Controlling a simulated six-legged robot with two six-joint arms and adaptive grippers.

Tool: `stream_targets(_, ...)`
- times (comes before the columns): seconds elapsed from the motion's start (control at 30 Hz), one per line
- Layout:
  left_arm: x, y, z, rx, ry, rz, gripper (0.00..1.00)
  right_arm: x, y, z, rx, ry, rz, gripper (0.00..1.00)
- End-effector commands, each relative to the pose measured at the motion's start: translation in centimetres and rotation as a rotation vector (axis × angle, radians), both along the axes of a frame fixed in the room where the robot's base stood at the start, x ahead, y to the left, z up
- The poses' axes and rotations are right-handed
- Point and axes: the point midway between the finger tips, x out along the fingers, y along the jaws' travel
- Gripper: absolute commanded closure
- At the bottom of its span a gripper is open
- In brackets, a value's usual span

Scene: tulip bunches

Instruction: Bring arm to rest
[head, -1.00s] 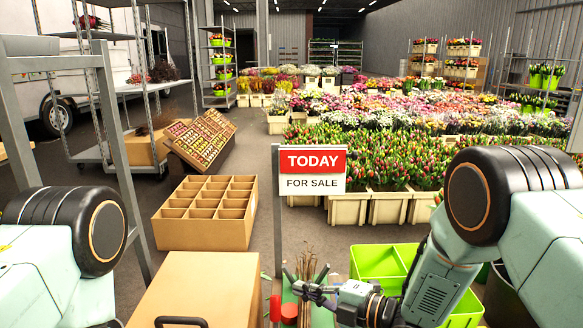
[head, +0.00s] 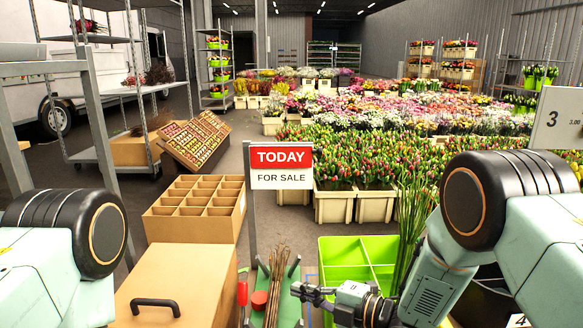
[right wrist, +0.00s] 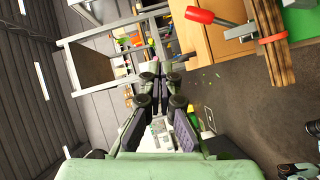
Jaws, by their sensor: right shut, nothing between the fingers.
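My right gripper (head: 299,291) is shut and empty, in front of the bright green crate (head: 345,252) at the bottom of the head view. In the right wrist view its fingers (right wrist: 162,84) are together with nothing between them. My right arm is folded at the right of the head view. Only the upper part of my left arm shows at the left; its gripper is out of view.
A brown divided box (head: 203,208) and a closed brown box (head: 185,275) lie left. A for-sale sign (head: 281,166) stands ahead. Tall green stems (head: 413,215) rise by the crate.

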Motion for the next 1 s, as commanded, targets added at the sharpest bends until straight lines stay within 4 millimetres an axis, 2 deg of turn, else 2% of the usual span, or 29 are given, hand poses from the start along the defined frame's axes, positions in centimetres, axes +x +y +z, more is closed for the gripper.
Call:
stream_targets(0.13,0.0,0.0,0.0,0.0,0.001,0.0,1.0,0.4,-0.2,-0.7,0.042,0.119,-0.048,1.0)
stream_targets(0.27,0.0,0.0,0.0,0.0,0.0,0.0,1.0,0.4,-1.3,-2.4,0.086,0.283,-0.156,1.0)
stream_targets(0.37,0.0,0.0,0.0,0.0,0.0,0.0,1.0,-0.3,-2.7,-4.4,0.128,0.44,-0.272,1.0)
stream_targets(0.47,0.0,0.0,0.3,0.0,0.0,0.0,1.0,-2.0,-4.9,-7.0,0.182,0.636,-0.429,1.0)
stream_targets(0.57,0.0,0.0,0.8,0.0,0.0,0.0,1.0,-5.2,-7.6,-10.0,0.246,0.862,-0.63,1.0)
stream_targets(0.73,0.0,0.0,2.1,0.0,0.001,0.0,1.0,-13.9,-12.7,-14.3,0.348,1.235,-1.038,1.0)
stream_targets(0.87,0.0,0.0,3.2,0.0,0.001,0.0,1.0,-21.8,-15.9,-15.7,0.395,1.445,-1.342,1.0)
stream_targets(1.0,0.0,0.0,4.5,0.0,0.001,0.0,1.0,-30.4,-18.5,-15.3,0.405,1.603,-1.641,1.0)
